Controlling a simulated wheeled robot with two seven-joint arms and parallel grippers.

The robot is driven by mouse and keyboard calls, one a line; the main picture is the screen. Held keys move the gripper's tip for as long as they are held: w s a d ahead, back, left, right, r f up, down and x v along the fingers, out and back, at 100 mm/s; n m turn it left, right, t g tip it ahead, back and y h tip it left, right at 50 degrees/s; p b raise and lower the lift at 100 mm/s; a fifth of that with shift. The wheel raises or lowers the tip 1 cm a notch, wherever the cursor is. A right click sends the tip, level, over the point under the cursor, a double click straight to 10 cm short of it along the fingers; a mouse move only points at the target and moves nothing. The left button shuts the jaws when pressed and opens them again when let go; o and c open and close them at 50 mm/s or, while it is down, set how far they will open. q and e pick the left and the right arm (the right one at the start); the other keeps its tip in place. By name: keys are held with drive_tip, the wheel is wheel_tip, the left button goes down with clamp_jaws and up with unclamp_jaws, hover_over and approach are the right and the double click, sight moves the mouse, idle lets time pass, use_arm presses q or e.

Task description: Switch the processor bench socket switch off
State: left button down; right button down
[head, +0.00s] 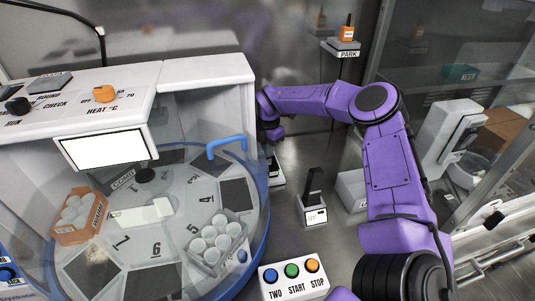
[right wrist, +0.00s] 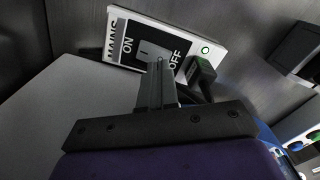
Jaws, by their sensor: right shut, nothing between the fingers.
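The socket panel (right wrist: 218,50), white and marked MAINS, is tilted at the top of the right wrist view. Its black plate is marked ON and OFF, with a grey switch (right wrist: 150,50) between the words. A small green light (right wrist: 205,50) shows on the panel. A dark plug (right wrist: 201,74) with a cable is beside the plate. My right gripper (right wrist: 161,70) is shut and empty, its fingertips just in front of the switch's lower edge; I cannot tell if they touch. In the head view my right gripper (head: 272,130) is partly hidden beside the processor. My left gripper is not in view.
The white processor (head: 205,73) with a clear, blue-rimmed round cover and blue handle (head: 228,142) fills the left. A button box (head: 292,277) marked TWO, START, STOP is at front. A black upright holder (head: 313,197) stands on the metal bench, with a PARK shelf (head: 341,48) behind.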

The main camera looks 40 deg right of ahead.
sight(269, 161)
drive_tip(key=shift+s+f+b, duration=0.1)
drive_tip(key=shift+f+b, duration=1.2)
drive_tip(key=shift+f, duration=0.05)
idle(0.9)
wheel_tip(269, 161, up, 2)
drive_tip(key=shift+p, duration=0.75)
drive_tip(key=shift+r+p, duration=1.25)
drive_tip(key=shift+r, duration=1.25)
